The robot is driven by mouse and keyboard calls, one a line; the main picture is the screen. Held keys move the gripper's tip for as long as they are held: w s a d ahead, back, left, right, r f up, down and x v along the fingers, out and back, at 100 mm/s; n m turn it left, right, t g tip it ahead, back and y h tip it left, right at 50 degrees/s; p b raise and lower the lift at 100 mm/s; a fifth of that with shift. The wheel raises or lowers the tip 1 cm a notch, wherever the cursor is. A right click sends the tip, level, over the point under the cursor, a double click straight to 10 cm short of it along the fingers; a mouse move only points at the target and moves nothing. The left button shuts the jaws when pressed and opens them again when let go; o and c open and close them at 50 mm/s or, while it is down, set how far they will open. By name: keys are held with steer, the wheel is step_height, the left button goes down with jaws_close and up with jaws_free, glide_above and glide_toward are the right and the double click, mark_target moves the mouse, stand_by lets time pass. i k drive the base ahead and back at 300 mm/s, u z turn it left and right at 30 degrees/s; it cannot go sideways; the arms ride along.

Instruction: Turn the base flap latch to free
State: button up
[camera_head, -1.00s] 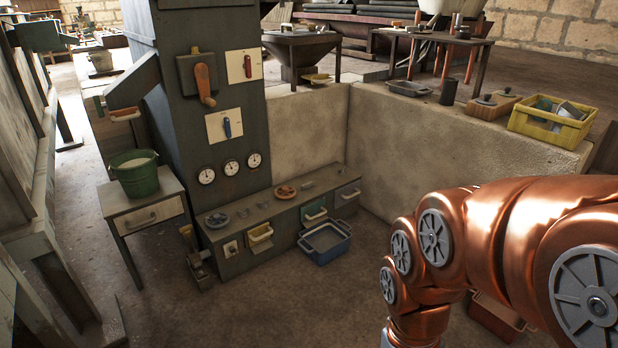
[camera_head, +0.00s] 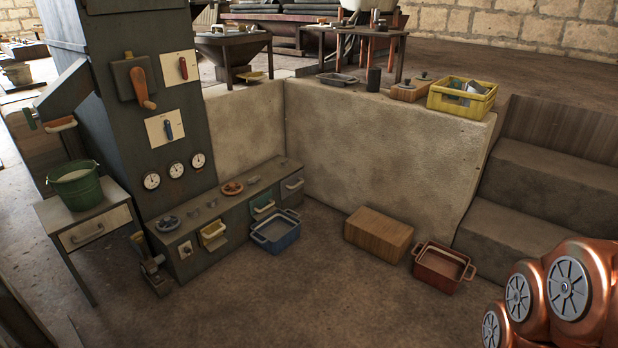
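The dark grey-green machine (camera_head: 110,110) stands at the left with a low base bench (camera_head: 235,215) running right from it. My copper arm shows at the lower right, far from the base. My gripper is out of the picture.
A blue bin (camera_head: 275,232) stands on the floor before the base. A black and brass tool (camera_head: 150,265) stands at its left end. A wooden box (camera_head: 378,235) and a red bin (camera_head: 443,268) are to the right. The middle floor is clear.

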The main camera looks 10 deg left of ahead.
mark_target(253, 180)
steer(key=z, duration=0.05)
steer(key=i, duration=1.1)
steer(key=u, duration=0.55)
steer(key=i, duration=1.35)
steer(key=u, duration=1.55)
steer(key=i, duration=0.8)
steer(key=u, duration=0.65)
